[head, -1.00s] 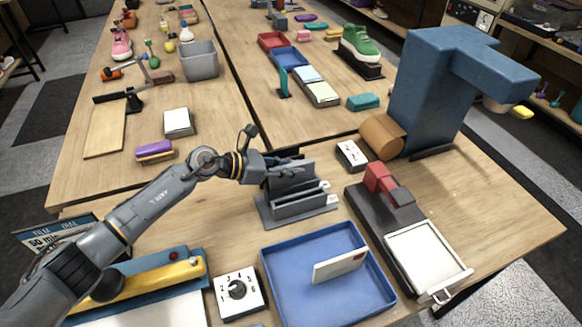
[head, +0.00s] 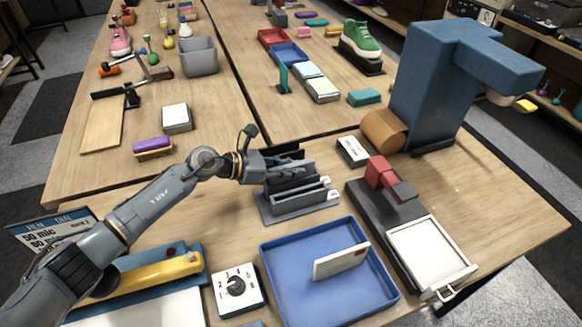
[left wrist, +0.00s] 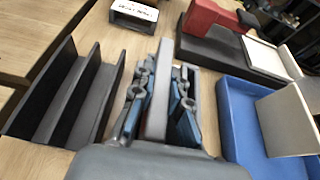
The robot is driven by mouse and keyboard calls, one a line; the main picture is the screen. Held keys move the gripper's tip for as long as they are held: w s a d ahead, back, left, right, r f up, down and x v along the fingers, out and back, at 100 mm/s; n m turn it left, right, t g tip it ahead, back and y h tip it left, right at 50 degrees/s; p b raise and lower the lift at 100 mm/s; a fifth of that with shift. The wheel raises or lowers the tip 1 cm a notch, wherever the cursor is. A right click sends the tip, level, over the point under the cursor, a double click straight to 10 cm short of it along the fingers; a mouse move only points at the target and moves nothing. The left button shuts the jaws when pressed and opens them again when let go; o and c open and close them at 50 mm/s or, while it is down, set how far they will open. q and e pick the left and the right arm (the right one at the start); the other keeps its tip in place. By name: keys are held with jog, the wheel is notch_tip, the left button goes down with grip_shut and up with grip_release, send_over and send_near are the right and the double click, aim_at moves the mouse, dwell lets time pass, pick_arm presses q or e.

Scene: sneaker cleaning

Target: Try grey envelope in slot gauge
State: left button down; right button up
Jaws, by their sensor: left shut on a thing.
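The grey slot gauge (head: 297,209), with upright walls on a flat base, stands mid-table in the head view. Its walls (left wrist: 62,112) show at left in the left wrist view. My left gripper (head: 285,165) is over the gauge's back side, shut on the grey envelope. In the left wrist view my left gripper (left wrist: 160,98) has its fingers on either side of the envelope, seen edge-on as a narrow grey slab (left wrist: 162,72). I cannot tell whether its lower edge is inside a slot. My right gripper is not in view.
A blue tray (head: 285,300) with an upright cream envelope (head: 341,262) is in front of the gauge. A dark stand with a red block (head: 381,170) and white tray (head: 428,247) is at right. A dial box (head: 238,290) and a small white-topped box (head: 352,151) are nearby.

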pick_arm(q)
jog(key=shift+f, duration=0.2)
jog(key=c, duration=1.2)
grip_release()
